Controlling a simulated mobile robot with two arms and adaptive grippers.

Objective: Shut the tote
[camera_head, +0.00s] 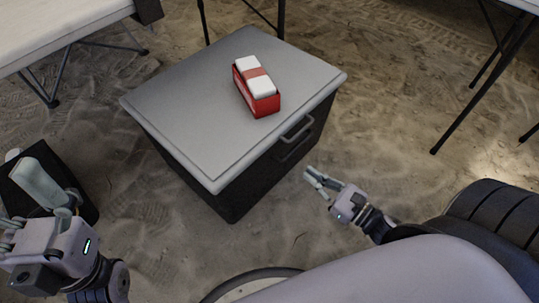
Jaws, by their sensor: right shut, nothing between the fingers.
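The tote (240,195) is a dark box with a grey lid (190,110), standing on the sandy floor in the middle of the head view. The lid lies flat over the top, with no visible gap along the near edges. A handle (297,129) sits on its right-hand side. My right gripper (314,181) is shut and empty, apart from the tote, to the right of its near corner. My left gripper (45,200) is at the lower left, away from the tote; its fingers overlap a dark background, and I cannot tell whether it is open.
A red box with white contents (265,104) stands on the lid towards the right. A dark box (84,207) is on the floor behind my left gripper. A pale cot or table (60,30) is at the upper left, and table legs (485,85) stand at the upper right.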

